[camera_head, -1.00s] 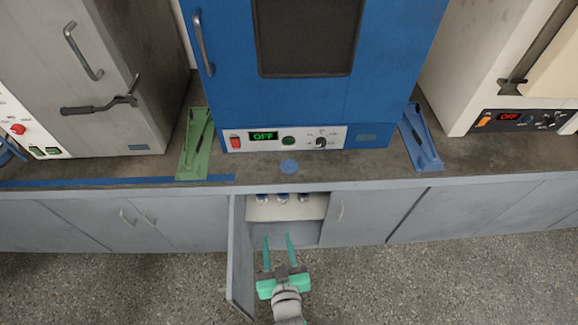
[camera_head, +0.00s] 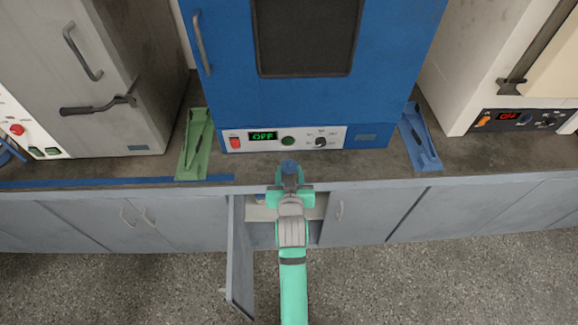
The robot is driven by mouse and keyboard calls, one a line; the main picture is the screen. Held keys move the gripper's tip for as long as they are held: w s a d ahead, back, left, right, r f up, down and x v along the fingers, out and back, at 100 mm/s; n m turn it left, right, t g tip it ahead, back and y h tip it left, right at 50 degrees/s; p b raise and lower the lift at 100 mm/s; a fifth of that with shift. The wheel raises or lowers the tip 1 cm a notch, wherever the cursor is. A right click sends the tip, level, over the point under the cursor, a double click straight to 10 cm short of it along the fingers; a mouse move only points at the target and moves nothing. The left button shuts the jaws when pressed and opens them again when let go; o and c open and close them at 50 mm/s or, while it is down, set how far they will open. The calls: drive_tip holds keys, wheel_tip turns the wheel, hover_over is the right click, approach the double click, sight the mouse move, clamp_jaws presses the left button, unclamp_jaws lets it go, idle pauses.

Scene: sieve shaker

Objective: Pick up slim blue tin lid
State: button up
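The slim blue tin lid (camera_head: 289,164) is a small flat blue disc on the dark worktop, in front of the blue oven's control panel. My gripper (camera_head: 290,172) reaches over the worktop's front edge, with its teal fingers spread on either side of the lid. The fingers are apart, and the lid is partly hidden between them. I cannot tell whether the fingers touch it.
The blue oven (camera_head: 300,100) stands just behind the lid. A green tray-like piece (camera_head: 194,145) lies to the left and a blue one (camera_head: 419,138) to the right. Below the worktop (camera_head: 355,168), a cabinet door (camera_head: 238,255) stands open beside my arm.

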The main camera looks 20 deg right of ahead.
sight(289, 162)
drive_tip(key=shift+x, duration=3.65)
clamp_jaws()
